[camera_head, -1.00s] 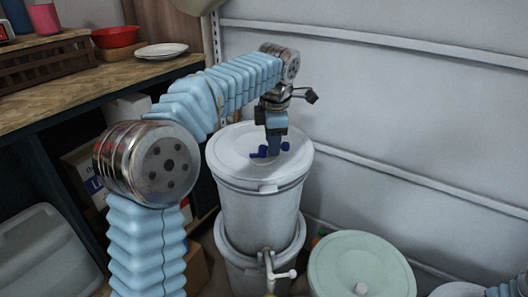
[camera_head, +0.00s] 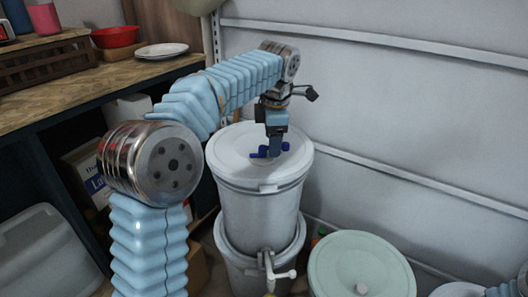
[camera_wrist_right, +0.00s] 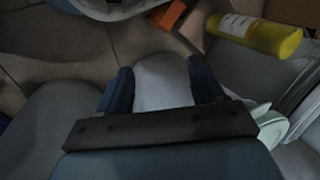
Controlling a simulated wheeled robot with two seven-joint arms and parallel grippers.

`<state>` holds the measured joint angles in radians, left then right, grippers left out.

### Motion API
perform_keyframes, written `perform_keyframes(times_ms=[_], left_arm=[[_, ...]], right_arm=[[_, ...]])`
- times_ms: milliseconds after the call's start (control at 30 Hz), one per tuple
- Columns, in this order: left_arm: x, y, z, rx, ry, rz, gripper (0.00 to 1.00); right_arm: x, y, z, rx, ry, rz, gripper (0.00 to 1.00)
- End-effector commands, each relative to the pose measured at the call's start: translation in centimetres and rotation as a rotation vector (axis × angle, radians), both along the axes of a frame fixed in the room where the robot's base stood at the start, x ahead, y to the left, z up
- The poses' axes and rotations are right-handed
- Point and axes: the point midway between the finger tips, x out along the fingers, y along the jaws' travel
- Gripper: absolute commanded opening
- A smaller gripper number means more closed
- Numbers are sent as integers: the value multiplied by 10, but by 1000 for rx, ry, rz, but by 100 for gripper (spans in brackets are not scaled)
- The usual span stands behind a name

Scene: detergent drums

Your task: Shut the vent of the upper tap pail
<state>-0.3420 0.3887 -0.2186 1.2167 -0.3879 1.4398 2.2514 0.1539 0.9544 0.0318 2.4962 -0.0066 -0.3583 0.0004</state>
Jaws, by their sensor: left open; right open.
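The upper tap pail (camera_head: 258,215) is white and lidded. It stands upright on another white pail (camera_head: 245,275) with a white tap (camera_head: 278,273). A dark blue vent piece (camera_head: 258,154) shows on the upper pail's lid, sticking out on both sides of my left gripper (camera_head: 273,150). This gripper points down at the lid, with its fingers at the vent. The fingers partly hide the vent, and I cannot tell whether they touch it. My right gripper (camera_wrist_right: 160,78) is open, with nothing seen held between its fingers.
A pail with a pale green lid (camera_head: 362,265) stands right of the stacked pails. A wooden counter (camera_head: 60,100) with a red bowl (camera_head: 115,37) and white plates (camera_head: 161,50) is at the left. A yellow bottle (camera_wrist_right: 255,35) lies in the right wrist view.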

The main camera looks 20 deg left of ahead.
Motion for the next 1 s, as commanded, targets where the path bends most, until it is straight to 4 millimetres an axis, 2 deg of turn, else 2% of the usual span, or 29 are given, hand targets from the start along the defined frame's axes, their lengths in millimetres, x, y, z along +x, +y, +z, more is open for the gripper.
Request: perform_keyframes(times_ms=[500,1000], left_arm=[[-3,-3,35,1,-1,0,63],[-5,-4,43,0,0,0,63]], right_arm=[[0,0,0,0,0,0,68],[0,0,0,0,0,0,68]])
